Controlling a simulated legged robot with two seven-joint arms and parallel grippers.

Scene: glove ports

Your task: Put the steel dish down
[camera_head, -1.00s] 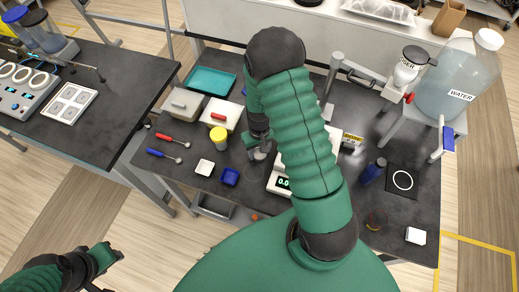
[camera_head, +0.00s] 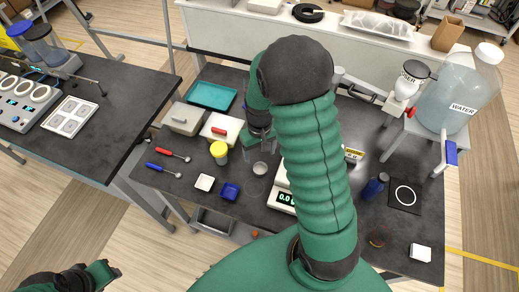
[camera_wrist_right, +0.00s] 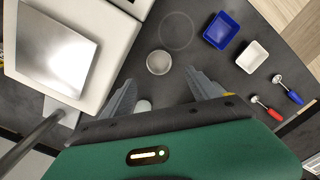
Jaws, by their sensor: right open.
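The small round steel dish (camera_head: 260,168) stands upright on the dark bench, just left of the white scale (camera_head: 283,200). It also shows in the right wrist view (camera_wrist_right: 159,62), beside a thin circle outline (camera_wrist_right: 176,32) and not inside it. My right gripper (camera_head: 259,145) is behind the dish in the head view. In the wrist view its two fingers (camera_wrist_right: 163,90) are spread apart, and the dish lies just beyond their tips, clear of them. My left gripper (camera_head: 108,271) is at the lower left, away from the bench; its jaws are too small to read.
A blue tray (camera_head: 230,191) and a white tray (camera_head: 205,183) lie left of the circle. A yellow-lidded jar (camera_head: 219,152) stands close to the right gripper's left. Two spoons (camera_head: 173,155) lie further left. The scale is close on the right.

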